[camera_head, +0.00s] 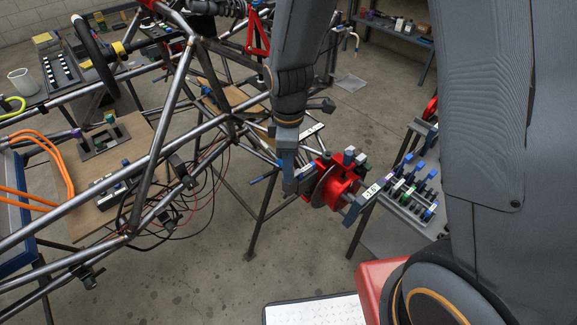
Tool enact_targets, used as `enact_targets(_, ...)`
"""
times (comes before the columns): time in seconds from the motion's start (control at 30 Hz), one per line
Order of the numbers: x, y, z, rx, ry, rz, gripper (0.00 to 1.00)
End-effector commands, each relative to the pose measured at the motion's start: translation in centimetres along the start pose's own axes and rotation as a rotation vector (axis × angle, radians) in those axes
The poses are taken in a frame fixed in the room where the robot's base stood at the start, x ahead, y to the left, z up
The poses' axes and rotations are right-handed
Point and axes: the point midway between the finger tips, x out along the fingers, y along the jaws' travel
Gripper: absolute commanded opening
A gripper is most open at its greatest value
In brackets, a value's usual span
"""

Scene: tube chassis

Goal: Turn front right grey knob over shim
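My gripper (290,172) points down beside the left side of a red wheel hub assembly (341,187) with a round disc. Its fingertips are small here and partly merge with the hub parts, so I cannot tell whether it is open or what it touches. Small grey and green knob-like pieces (350,156) stand on top of the hub. I cannot tell which of them is the front right grey knob. A pale label plate (371,191) with dark digits sticks out at the hub's right. No shim can be made out clearly.
A bare tube chassis (165,125) fills the left. A grey rack (408,187) with blue, purple and green-tipped pieces stands right of the hub. A wooden board (100,190) carries cables and small parts. Open concrete floor (215,265) lies below.

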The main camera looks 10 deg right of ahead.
Motion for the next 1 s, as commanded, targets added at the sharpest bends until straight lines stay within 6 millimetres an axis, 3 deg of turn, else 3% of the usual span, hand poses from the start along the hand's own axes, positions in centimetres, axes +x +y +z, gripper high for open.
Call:
enact_targets(0.5,-6.3,0.1,-0.1,-0.001,0.001,0.002,0.37)
enact_targets(1.0,-6.8,0.0,0.0,-0.001,0.0,0.001,0.37)
